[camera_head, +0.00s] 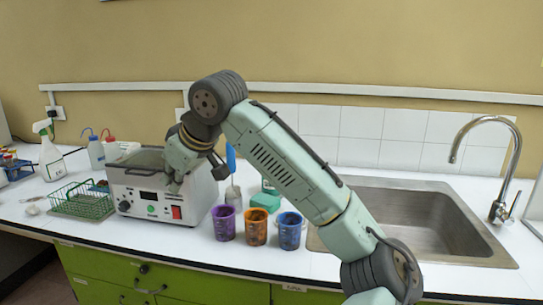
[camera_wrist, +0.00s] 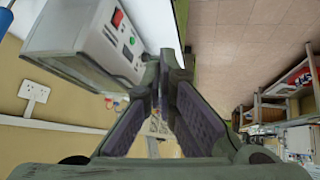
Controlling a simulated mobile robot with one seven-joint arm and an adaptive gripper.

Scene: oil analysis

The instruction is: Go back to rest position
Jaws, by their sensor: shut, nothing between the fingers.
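My gripper (camera_wrist: 162,62) fills the middle of the wrist view. Its two dark fingers come together at the tips, with nothing between them. In the head view my arm reaches left across the counter, and my gripper (camera_head: 172,187) points down at the front of the grey bath device (camera_head: 150,200). I cannot tell whether it touches the device. In the wrist view the device (camera_wrist: 85,42) lies at upper left, with its red switch and green button beside the fingers.
Purple (camera_head: 223,222), orange (camera_head: 255,226) and blue (camera_head: 289,231) cups stand near the counter's front edge, below my arm. A green wire basket (camera_head: 82,201) is left of the device. A steel sink (camera_head: 420,225) lies right. Spray and wash bottles stand at the left back.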

